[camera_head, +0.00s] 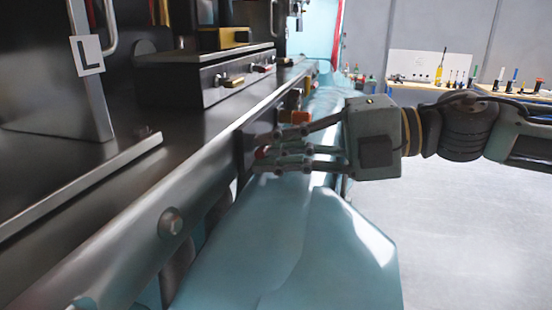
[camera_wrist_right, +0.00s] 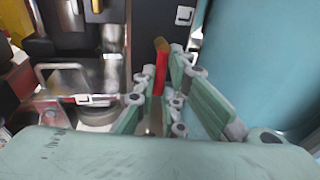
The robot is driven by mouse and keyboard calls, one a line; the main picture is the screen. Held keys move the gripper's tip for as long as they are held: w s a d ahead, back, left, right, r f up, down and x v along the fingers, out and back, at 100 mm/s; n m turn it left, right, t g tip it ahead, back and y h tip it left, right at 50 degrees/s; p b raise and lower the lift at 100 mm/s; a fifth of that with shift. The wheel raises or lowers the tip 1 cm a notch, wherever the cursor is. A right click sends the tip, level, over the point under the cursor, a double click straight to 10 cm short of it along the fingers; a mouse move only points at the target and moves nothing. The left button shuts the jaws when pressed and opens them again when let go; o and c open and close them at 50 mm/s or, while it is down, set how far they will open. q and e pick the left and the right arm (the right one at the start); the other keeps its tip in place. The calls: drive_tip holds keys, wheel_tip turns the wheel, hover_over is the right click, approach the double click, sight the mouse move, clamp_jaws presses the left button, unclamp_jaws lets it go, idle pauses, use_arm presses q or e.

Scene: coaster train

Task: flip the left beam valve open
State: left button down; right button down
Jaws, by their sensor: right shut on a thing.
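In the right wrist view a red lever with a brown-orange end (camera_wrist_right: 160,72) stands between the fingers of my right gripper (camera_wrist_right: 168,82). I take it as the beam valve's handle. In the head view my right gripper (camera_head: 268,148) reaches in from the right to the side of the long dark metal beam (camera_head: 110,238). Its fingers are closed on the lever, and only a small red bit shows at their tips. The fingers hide most of the valve, so its exact angle cannot be told. My left gripper is not in view.
A white plate marked L (camera_head: 88,55) is on an upright post above the beam. Small orange and yellow parts (camera_head: 295,100) sit farther along. A light blue curved body (camera_head: 285,245) lies below the gripper. A bench with tools (camera_head: 450,90) stands behind; grey floor at right is clear.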

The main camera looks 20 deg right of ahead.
drive_tip(key=c, duration=1.8)
unclamp_jaws()
drive_tip(key=shift+d, duration=0.1)
drive_tip(key=v, duration=0.5)
drive_tip(key=shift+s+d+r, duration=0.2)
drive_tip(key=shift+d, duration=0.1)
drive_tip(key=v, duration=0.6)
drive_tip(key=shift+f, duration=0.15)
